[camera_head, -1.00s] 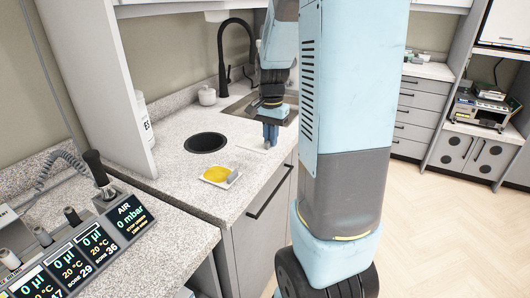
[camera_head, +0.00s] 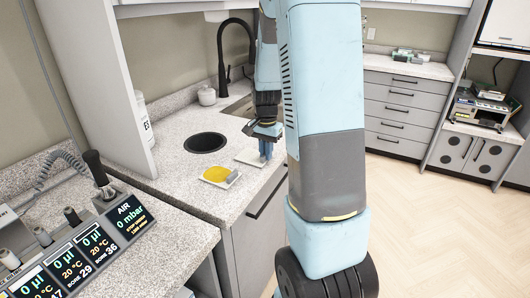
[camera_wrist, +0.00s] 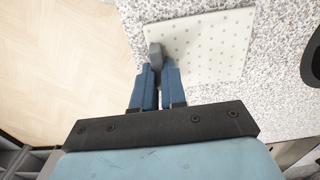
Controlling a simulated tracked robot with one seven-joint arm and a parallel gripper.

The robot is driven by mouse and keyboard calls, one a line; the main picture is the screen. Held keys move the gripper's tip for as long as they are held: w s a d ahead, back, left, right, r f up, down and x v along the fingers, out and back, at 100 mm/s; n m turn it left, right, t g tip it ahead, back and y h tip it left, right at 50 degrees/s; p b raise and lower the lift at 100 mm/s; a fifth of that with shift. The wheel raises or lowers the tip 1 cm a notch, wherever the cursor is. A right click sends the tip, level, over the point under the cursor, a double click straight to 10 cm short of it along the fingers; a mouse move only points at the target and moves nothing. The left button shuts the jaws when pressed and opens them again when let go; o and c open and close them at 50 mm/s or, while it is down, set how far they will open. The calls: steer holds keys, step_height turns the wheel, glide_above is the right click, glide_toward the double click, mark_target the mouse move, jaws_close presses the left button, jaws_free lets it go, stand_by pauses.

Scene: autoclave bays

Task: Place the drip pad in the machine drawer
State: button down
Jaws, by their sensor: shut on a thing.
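The drip pad appears to be the flat white dotted pad (camera_wrist: 205,45) with a grey tab (camera_wrist: 155,56). It also shows in the head view (camera_head: 248,158), over the speckled counter near its front edge. My gripper (camera_wrist: 157,66) is shut on the grey tab, with blue fingers on both sides. In the head view my gripper (camera_head: 266,150) is at the pad's right side. I cannot tell whether the pad touches the counter or hangs just above it. No open machine drawer is recognisable.
A white tray with a yellow patch and grey tab (camera_head: 220,177) lies close to the pad. A round dark hole (camera_head: 205,142) is in the counter behind it. A black tap (camera_head: 222,60) and white jar (camera_head: 207,96) stand further back. Floor at right (camera_head: 430,220) is clear.

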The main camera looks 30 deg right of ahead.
steer(key=shift+f, duration=0.1)
steer(key=c, duration=1.2)
jaws_free()
step_height(320, 180, up, 11)
steer(key=s+a+r+n+t, duration=0.1)
steer(key=s+a+r+n, duration=0.2)
steer(key=s, duration=0.4)
steer(key=s+a+r+n+t, duration=0.2)
steer(key=s+a+r+n, duration=0.2)
steer(key=s+a, duration=0.2)
steer(key=s+a+r+n+t, duration=0.2)
steer(key=s+a+r+n, duration=0.2)
steer(key=s, duration=0.4)
steer(key=shift+a+r, duration=0.2)
steer(key=shift+a, duration=0.25)
steer(key=shift+o, duration=0.6)
steer(key=shift+s+a+t, duration=0.15)
steer(key=shift+s+t, duration=0.15)
steer(key=shift+s, duration=0.1)
